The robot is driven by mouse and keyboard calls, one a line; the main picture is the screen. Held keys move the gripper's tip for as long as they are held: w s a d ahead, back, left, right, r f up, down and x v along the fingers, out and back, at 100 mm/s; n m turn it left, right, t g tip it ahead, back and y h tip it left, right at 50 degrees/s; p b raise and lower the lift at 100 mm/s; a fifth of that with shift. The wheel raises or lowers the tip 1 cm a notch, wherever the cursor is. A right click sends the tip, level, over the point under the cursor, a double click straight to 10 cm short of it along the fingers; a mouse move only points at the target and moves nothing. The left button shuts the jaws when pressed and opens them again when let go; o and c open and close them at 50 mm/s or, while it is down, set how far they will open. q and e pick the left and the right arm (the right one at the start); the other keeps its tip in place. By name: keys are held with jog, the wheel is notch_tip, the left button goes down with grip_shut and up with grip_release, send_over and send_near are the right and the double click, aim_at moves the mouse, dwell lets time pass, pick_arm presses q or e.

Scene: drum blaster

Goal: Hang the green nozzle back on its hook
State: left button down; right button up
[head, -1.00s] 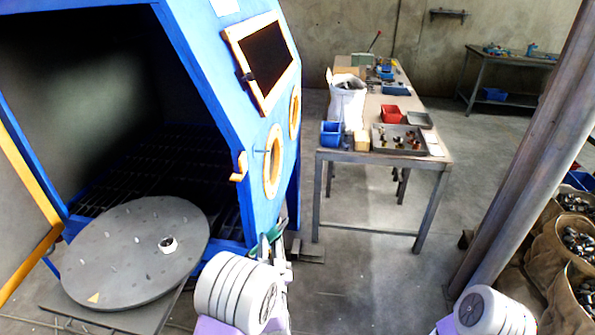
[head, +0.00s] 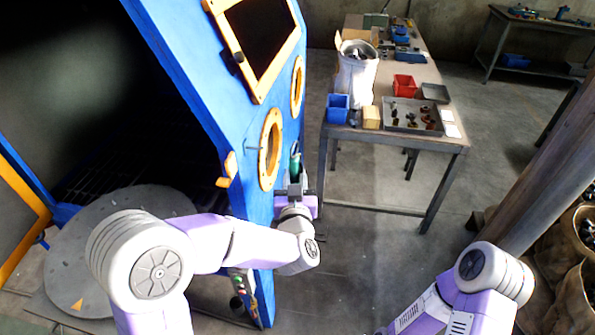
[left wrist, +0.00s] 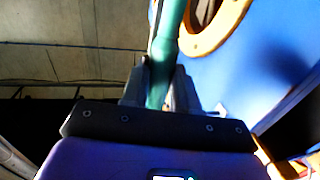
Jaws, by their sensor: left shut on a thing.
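The green nozzle (head: 295,164) stands about upright beside the right edge of the blue blast cabinet (head: 200,70). My left gripper (head: 294,180) is shut on it, and the nozzle sticks up out of the fingers. In the left wrist view the nozzle (left wrist: 164,52) runs up from between the two fingers (left wrist: 160,88), in front of the cabinet's blue side. I cannot make out the hook for certain. My right arm shows at lower right, but its gripper is out of view.
A yellow porthole ring (head: 270,150) and a yellow latch (head: 227,168) stand out from the cabinet. A round grey turntable (head: 65,245) lies at left. A workbench (head: 397,138) with bins stands to the right of the nozzle, with open floor (head: 370,270) in front.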

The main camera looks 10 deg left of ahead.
pick_arm(q)
jog(key=a+f+b, duration=0.1)
jog(key=a+b, duration=0.1)
jog(key=a, duration=0.7)
jog(key=shift+f, duration=0.3)
dwell(0.6)
dwell(0.5)
jog(key=c, duration=0.8)
grip_release()
jog(key=shift+d, duration=0.1)
jog(key=shift+s+f, duration=0.1)
jog(key=shift+s, duration=0.05)
